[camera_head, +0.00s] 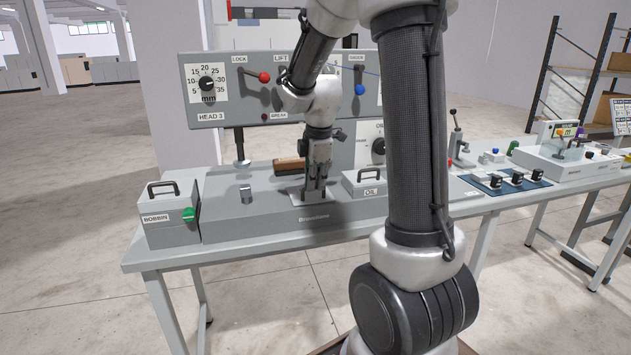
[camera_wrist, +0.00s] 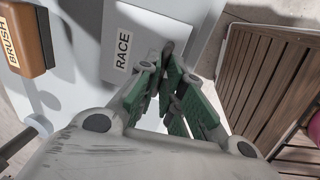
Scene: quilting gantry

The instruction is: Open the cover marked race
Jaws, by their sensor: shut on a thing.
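The cover marked RACE (camera_wrist: 140,32) is a pale plate with a white label, at the top centre of the wrist view. In the head view it shows as a light plate (camera_head: 298,199) on the grey machine bed, partly hidden by my gripper (camera_head: 316,190). My gripper points down over it. In the wrist view my gripper (camera_wrist: 172,72) has its green-padded fingers close together at the label's right side. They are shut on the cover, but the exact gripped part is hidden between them. The cover looks flat on the bed; any small lift cannot be told.
A wooden-handled brush (camera_head: 290,165) lies behind my gripper. The OIL box (camera_head: 365,184) stands close on the right and the BOBBIN box (camera_head: 170,214) at the left. The control panel (camera_head: 225,90) rises behind. A slatted wooden surface (camera_wrist: 262,78) shows in the wrist view.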

